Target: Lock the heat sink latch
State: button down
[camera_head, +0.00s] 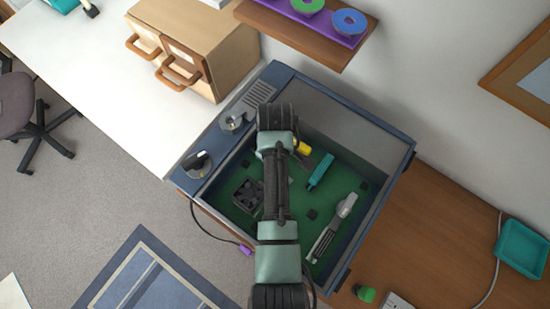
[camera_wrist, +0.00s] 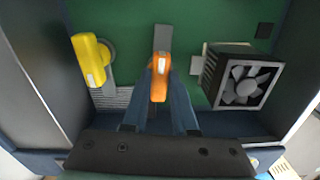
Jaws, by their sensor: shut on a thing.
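My gripper (camera_wrist: 159,70) is shut on an orange lever (camera_wrist: 159,84), with one dark finger on each side of it, in the wrist view. The lever lies over a grey strip (camera_wrist: 163,38) above the green board (camera_wrist: 140,25). I take the lever to be the heat sink latch, but no label shows. A yellow lever (camera_wrist: 92,62) stands to the left, apart from my fingers, beside a ribbed metal piece. In the head view, my arm hides the orange lever and my fingertips. The yellow lever also shows there (camera_head: 303,148).
A black fan (camera_wrist: 243,82) stands close to the right of my gripper in the wrist view. High walls of the blue case (camera_head: 400,180) surround the board. A teal stick (camera_head: 321,171) and a grey part (camera_head: 335,225) lie inside. The white desk (camera_head: 100,85) is largely clear.

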jog(key=m+p, duration=0.1)
jog(key=m, duration=0.2)
jog(key=shift+r+p, duration=0.15)
jog(key=shift+p, duration=0.15)
jog(key=m+p, duration=0.1)
jog(key=m, duration=0.4)
jog(key=shift+a+p, duration=0.15)
jog(key=shift+p, duration=0.15)
jog(key=m+p, duration=0.1)
jog(key=m, duration=0.3)
jog(key=shift+a, duration=0.1)
jog(key=shift+w+m+p, duration=0.1)
jog(key=shift+m+p, duration=0.25)
jog(key=shift+m, duration=1.75)
jog(key=c, duration=0.7)
grip_release()
